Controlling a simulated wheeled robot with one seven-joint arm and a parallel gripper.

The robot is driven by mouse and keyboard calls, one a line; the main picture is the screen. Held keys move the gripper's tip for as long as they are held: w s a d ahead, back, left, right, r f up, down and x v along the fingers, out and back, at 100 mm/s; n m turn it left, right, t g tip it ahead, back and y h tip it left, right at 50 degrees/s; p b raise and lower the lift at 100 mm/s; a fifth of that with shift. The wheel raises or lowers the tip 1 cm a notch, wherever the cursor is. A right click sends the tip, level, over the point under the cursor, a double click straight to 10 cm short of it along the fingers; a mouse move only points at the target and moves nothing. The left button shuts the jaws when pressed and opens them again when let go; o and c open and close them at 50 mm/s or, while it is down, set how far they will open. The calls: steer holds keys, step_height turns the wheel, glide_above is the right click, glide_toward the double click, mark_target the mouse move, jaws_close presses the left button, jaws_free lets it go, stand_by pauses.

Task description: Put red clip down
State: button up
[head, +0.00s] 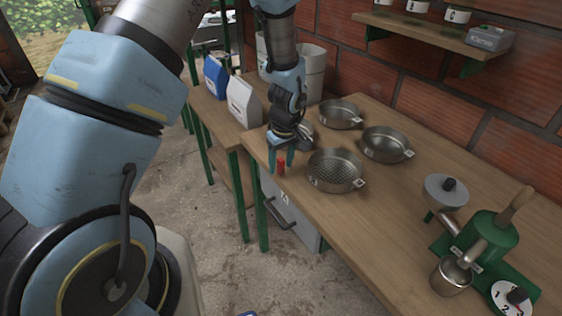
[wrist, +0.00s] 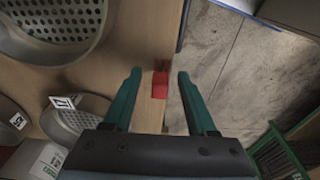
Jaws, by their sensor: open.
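The small red clip (head: 281,168) is at the front edge of the wooden workbench (head: 345,225). In the wrist view the clip (wrist: 160,85) sits at the bench edge, with floor beyond it. My gripper (head: 281,160) points down over this edge. Its two green fingers are spread, and in the wrist view my gripper (wrist: 159,74) has one finger on each side of the clip. A gap shows between each finger and the clip. I cannot tell whether the clip grips the edge or only rests there.
A perforated pan (head: 336,171) stands just right of my gripper, with more pans (head: 386,145) behind it. A green press (head: 487,235) stands at the right. Bags (head: 243,102) stand on the table at left. A drawer (head: 290,215) is below the bench edge.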

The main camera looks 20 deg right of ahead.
jaws_close()
stand_by(0.5)
